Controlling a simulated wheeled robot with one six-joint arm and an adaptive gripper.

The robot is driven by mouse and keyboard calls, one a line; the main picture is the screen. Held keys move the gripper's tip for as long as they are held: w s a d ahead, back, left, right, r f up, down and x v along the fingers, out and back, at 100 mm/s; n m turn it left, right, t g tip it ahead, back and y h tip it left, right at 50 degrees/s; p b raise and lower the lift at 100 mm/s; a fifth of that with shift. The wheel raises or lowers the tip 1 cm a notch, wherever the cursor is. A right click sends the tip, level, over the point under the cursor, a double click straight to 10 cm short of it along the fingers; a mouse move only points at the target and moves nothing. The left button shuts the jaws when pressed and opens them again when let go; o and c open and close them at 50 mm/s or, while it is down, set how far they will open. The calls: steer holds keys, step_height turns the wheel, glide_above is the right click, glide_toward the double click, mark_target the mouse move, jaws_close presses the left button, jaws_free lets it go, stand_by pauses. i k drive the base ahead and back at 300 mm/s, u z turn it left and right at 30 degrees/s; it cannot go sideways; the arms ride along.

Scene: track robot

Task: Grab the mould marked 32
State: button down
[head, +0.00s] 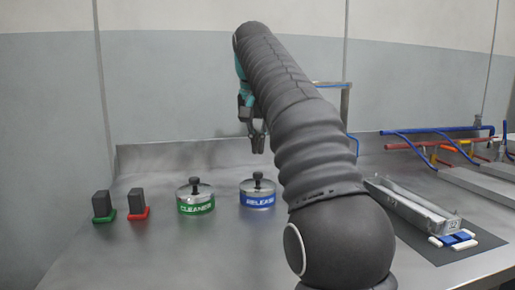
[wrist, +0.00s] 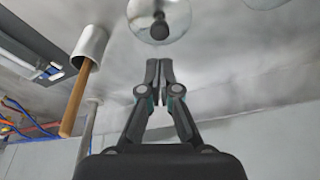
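The mould marked 32 (head: 415,208) is a long grey metal trough on a dark mat at the right in the head view. Its marked end faces the front right. In the wrist view a long grey piece that looks like the mould (wrist: 30,38) lies at the upper left on the dark mat. My gripper (head: 257,148) hangs above the back of the table, left of and well apart from the mould. In the wrist view my gripper's fingertips (wrist: 160,66) are together with nothing between them. My arm hides part of the table left of the mould.
The green CLEANER tin (head: 195,203) and blue RELEASE tin (head: 258,198) stand left of my arm. Two dark blocks on green (head: 104,214) and red (head: 139,212) bases stand farther left. Blue and white pieces (head: 455,239) lie at the mould's front end. Coloured bars (head: 440,148) stand behind.

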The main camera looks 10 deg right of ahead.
mark_target(439, 223)
steer(key=k, duration=1)
